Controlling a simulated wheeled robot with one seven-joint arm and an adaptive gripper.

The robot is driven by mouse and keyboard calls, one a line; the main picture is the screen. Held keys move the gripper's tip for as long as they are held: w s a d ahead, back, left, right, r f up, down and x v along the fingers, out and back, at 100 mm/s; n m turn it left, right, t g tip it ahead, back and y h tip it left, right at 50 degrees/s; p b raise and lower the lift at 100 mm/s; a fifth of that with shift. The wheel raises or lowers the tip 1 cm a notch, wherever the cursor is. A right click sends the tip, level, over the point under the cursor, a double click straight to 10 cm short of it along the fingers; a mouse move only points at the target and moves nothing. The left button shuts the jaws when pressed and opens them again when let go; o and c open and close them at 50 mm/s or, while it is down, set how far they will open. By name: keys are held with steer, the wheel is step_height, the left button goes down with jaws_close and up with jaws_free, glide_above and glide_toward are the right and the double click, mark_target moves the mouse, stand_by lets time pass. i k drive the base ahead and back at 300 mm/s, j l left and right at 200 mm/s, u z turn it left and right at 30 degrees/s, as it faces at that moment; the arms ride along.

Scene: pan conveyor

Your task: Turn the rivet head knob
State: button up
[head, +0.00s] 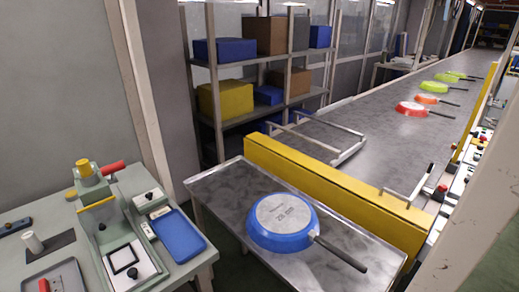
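A grey-green bench device (120,222) stands at the lower left. A yellow cylindrical knob (84,168) sits upright on top of its post, with a red handle (113,167) sticking out to the right. Small black knobs also show on white plates, one on the right side (149,195) and one at the front (132,271). I cannot tell for certain which of these is the rivet head knob. My gripper is not in view.
A blue upturned pan (284,222) lies on a metal table, its handle pointing lower right. A yellow barrier (330,190) separates it from the conveyor (380,130) with several coloured pans. A blue tray (178,236) lies beside the device. Shelves (262,62) stand behind.

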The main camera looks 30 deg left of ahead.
mark_target(148, 196)
steer(key=u, duration=0.45)
steer(key=j+u, duration=0.1)
steer(key=u, duration=0.35)
steer(key=i+u, duration=0.1)
steer(key=u, duration=0.8)
steer(key=i+j, duration=0.3)
steer(key=i, duration=0.15)
steer(key=i+j, duration=0.75)
steer(key=i+z, duration=0.05)
